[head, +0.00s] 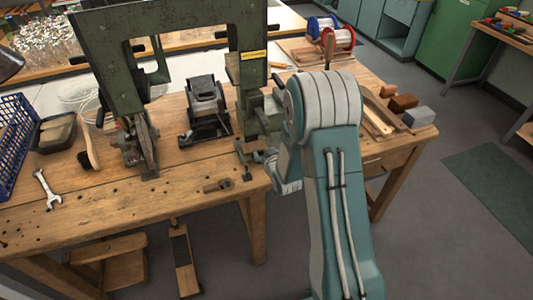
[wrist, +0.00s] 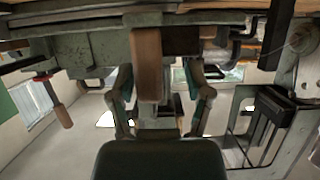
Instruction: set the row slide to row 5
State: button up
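The green tufting machine (head: 110,55) stands on the wooden bench, with a second upright (head: 248,75) bearing a yellow label. In the wrist view, my gripper (wrist: 160,80) has its two fingers spread apart. A wood-coloured bar with a grey-green end (wrist: 147,65) lies between the fingers in the picture; I cannot tell whether they touch it. I cannot tell for sure whether this bar belongs to the row slide. No row marks are legible. In the head view my arm's wrist is beside the right upright, and my fingers are mostly hidden.
A dark vise-like block (head: 207,100) stands between the uprights. A brush (head: 87,147), a wrench (head: 47,190) and a blue crate (head: 15,145) are at the left. Red and blue spools (head: 335,35) stand at the back. Wood blocks (head: 403,103) lie at the right. A pedal (head: 183,255) is below the bench.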

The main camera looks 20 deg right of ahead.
jog(key=shift+s+d+r, duration=0.15)
jog(key=shift+s+d, duration=0.1)
jog(key=shift+s, duration=0.15)
jog(key=v, duration=1.1)
jog(key=shift+a, duration=0.2)
notch_tip(320, 180, up, 6)
jog(key=s+g, duration=0.1)
jog(key=g, duration=0.1)
jog(key=s+a+r+g, duration=0.2)
jog(key=s+r, duration=0.5)
jog(key=s, duration=0.4)
jog(key=s+a+r+g, duration=0.2)
jog(key=s+r+g, duration=0.2)
jog(key=s+r, duration=0.4)
jog(key=s, duration=0.3)
jog(key=shift+a, duration=0.35)
jog(key=shift+w+d+m, duration=0.1)
jog(key=shift+m, duration=0.2)
